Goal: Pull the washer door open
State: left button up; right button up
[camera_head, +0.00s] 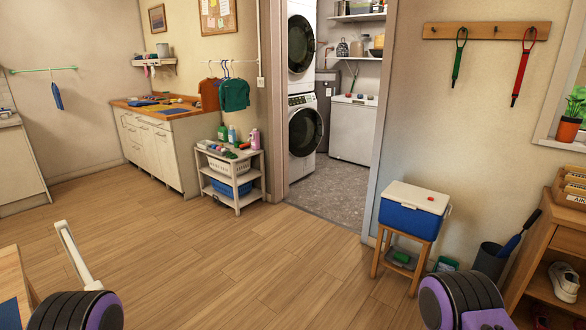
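The stacked washer stands through the doorway in the tiled side room. Its lower white unit (295,167) has a round dark door (305,131) that looks shut. A control panel with a small display runs above that door. The upper white unit (301,8) has its own round dark door (300,44), also looking shut. Both units are far from me, across the wooden floor. Neither gripper's fingers can be made out in this view.
The wooden floor (225,255) is clear toward the doorway. A white shelf cart (239,202) stands left of the opening. A blue cooler (412,216) on a wooden stool (420,262) stands to its right. A white chest (353,135) stands deeper in the side room.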

aim_at(306, 126)
jog(key=z, duration=0.1)
jog(key=i, duration=3.4)
jog(key=z, duration=0.45)
jog(key=i, duration=2.95)
jog(key=z, duration=0.3)
jog(key=i, duration=1.5)
jog(key=z, duration=0.1)
